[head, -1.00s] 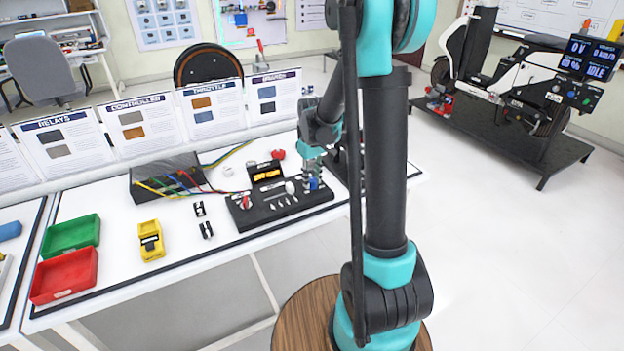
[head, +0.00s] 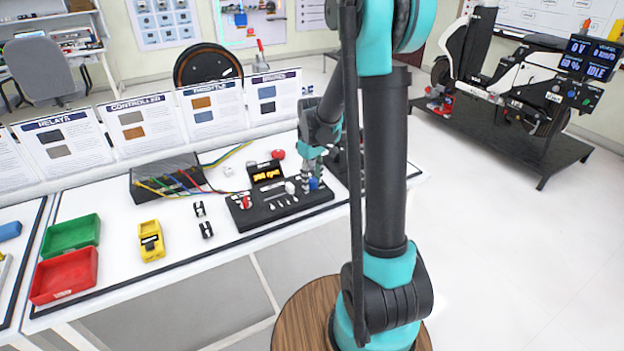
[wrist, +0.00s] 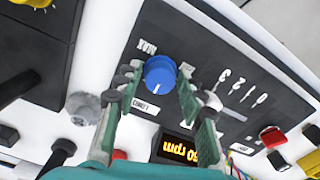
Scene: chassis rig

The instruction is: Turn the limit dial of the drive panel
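The limit dial (wrist: 160,73) is a round blue knob with a white pointer line, on the black drive panel (wrist: 215,65). A MAX mark is beside it in the wrist view. In the head view the blue dial (head: 314,184) is at the panel's right end. My gripper (wrist: 157,80) is open, with one finger on each side of the dial; I cannot tell whether either finger touches it. In the head view my gripper (head: 311,168) is just above the dial. The panel's display (wrist: 180,149) shows yellow text ending in "rpm", partly hidden by my gripper.
A white-knobbed slider (wrist: 210,99) with a number scale is close to the right finger. A red switch (wrist: 272,136) is farther right.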

